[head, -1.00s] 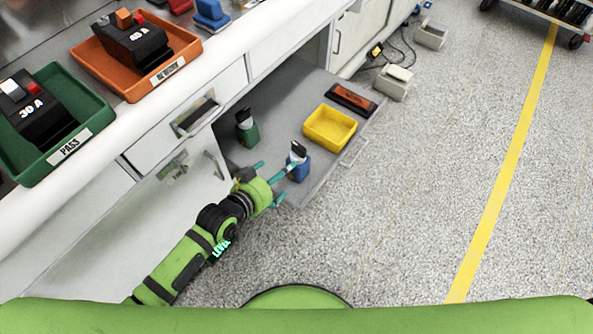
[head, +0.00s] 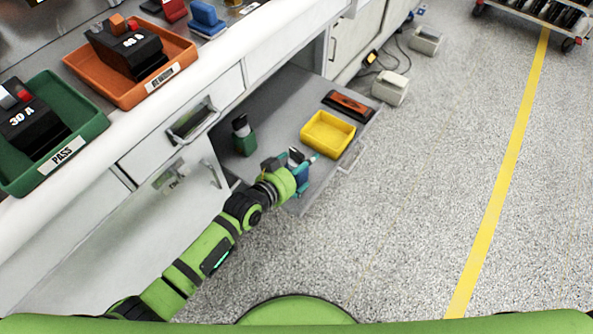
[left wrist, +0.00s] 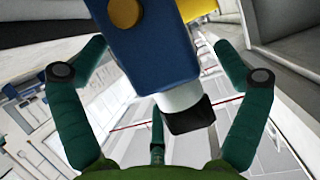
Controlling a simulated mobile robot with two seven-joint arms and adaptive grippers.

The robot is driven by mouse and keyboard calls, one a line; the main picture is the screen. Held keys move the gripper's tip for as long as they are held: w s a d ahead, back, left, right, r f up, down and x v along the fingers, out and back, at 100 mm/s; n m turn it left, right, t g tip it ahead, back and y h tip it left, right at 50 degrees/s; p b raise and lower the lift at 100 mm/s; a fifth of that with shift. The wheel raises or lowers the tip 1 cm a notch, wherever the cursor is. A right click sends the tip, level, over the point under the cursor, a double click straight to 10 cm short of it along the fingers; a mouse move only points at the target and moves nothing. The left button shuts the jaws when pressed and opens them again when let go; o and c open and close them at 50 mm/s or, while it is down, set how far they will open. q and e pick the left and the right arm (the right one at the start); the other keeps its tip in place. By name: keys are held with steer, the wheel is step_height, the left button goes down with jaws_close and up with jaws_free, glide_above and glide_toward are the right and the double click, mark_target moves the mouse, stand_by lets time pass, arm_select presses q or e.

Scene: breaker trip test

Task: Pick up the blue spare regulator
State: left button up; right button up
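The blue regulator (head: 304,185), with a white and black top, stands on the grey pull-out shelf (head: 281,107), near its front edge. My left gripper (head: 305,173) is at the regulator and partly hides it in the head view. In the left wrist view the blue regulator (left wrist: 158,50) fills the space between the spread fingers of my left gripper (left wrist: 162,52). The fingers look open, with a gap visible on the right side; contact on the left side is unclear. My right gripper is not in view.
A green regulator (head: 244,140) stands further back on the shelf. A yellow bin (head: 342,151) is close beyond my gripper, with an orange and black item (head: 348,104) behind it.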

arm_select(q)
steer(key=c, duration=1.5)
steer(key=shift+r, duration=0.1)
